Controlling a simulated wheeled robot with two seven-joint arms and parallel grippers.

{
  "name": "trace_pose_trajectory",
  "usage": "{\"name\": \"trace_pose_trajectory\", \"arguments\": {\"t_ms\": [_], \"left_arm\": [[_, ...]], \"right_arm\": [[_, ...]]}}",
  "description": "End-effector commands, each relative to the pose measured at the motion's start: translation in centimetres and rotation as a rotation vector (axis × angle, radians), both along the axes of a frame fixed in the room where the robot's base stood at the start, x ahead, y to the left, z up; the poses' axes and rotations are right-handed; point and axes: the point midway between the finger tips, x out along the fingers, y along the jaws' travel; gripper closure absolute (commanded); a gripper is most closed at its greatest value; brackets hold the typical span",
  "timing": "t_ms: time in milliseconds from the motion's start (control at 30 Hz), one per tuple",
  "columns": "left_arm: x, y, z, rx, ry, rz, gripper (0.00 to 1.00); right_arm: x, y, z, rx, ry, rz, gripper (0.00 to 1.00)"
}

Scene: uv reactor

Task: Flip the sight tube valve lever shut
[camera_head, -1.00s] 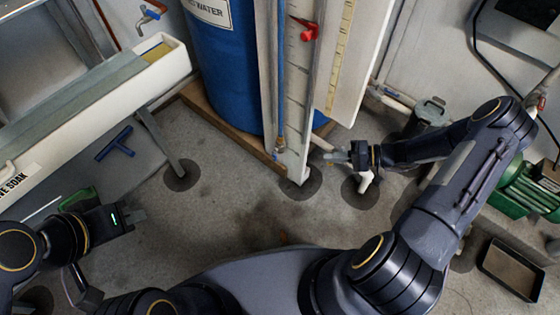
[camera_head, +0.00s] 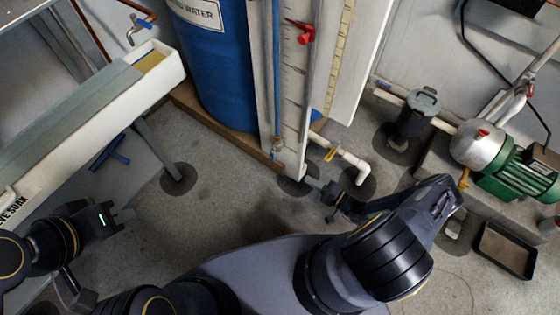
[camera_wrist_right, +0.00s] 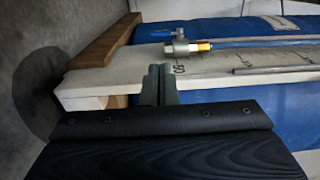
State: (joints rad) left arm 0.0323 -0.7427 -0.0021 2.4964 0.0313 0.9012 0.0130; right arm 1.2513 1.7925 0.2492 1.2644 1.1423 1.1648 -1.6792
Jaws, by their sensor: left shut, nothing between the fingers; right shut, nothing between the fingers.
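The sight tube (camera_head: 277,70) is a blue line running down a white scale board (camera_head: 291,120) in front of the blue tank. My right gripper (camera_head: 312,183) is shut and empty near the board's foot. In the right wrist view its fingers (camera_wrist_right: 158,82) overlap the board's edge, apart from the valve. My left gripper (camera_head: 125,214) is shut and empty over the floor at left.
A red-handled part (camera_head: 303,32) is higher on the board. A yellow-handled white pipe (camera_head: 338,156) sticks out right of the board. A green pump (camera_head: 515,170) and a black tray (camera_head: 508,250) stand at right. A white trough (camera_head: 90,125) is at left.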

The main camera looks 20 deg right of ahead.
Motion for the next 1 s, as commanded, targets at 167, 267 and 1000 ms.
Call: {"name": "trace_pose_trajectory", "arguments": {"t_ms": [167, 267, 1000], "left_arm": [[0.0, 0.0, -0.1, 0.0, 0.0, 0.0, 1.0], [0.0, 0.0, -0.4, 0.0, 0.0, 0.0, 1.0], [0.0, 0.0, -3.7, 0.0, 0.0, 0.0, 1.0]], "right_arm": [[0.3, 0.3, 0.0, 0.001, 0.001, 0.003, 1.0], [1.1, 1.0, -0.1, 0.001, 0.0, 0.005, 1.0], [10.8, 8.5, 0.0, 0.001, -0.001, 0.004, 1.0]]}}
